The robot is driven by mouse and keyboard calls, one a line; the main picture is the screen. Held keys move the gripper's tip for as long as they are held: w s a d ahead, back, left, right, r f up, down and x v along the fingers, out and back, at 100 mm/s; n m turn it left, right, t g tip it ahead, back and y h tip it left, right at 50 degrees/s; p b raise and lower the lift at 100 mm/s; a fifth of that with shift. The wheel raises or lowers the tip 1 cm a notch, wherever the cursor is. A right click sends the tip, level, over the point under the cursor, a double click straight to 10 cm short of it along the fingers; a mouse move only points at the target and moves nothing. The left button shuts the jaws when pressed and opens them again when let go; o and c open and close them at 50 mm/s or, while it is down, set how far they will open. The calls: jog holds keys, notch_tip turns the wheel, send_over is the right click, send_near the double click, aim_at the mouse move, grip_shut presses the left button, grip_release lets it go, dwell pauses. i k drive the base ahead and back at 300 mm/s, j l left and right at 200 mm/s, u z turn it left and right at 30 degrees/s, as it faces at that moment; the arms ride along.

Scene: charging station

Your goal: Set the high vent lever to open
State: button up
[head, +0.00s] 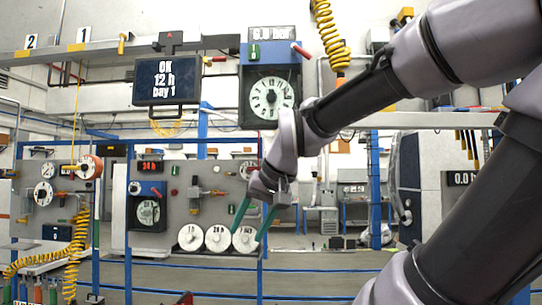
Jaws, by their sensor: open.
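No lever in the head view carries a readable vent label, so I cannot tell which is the high vent lever. High up, a red-handled lever (302,50) sits at the right of the blue gauge box (243,90), tilted down to the right. A yellow lever (123,42) stands upright on the overhead beam. My gripper (251,232) is open and empty, its two teal fingers pointing down and apart. In the picture it is below all three levers, in front of the lower panel.
The dark screen (167,81) reads "OK 12 h bay 1". A yellow coiled hose (330,35) hangs right of the gauge box. A grey panel (180,190) with round white dials stands lower left. My arm fills the right side.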

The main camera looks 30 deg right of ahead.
aim_at(332, 51)
jog(key=l+z, duration=0.2)
jog(key=z, duration=1.3)
jog(key=l+u, duration=0.3)
jog(key=k+l+u, duration=0.15)
jog(key=l+u, duration=0.2)
jog(key=k+l+u, duration=0.15)
jog(key=l+u, duration=0.15)
jog(key=l, duration=0.1)
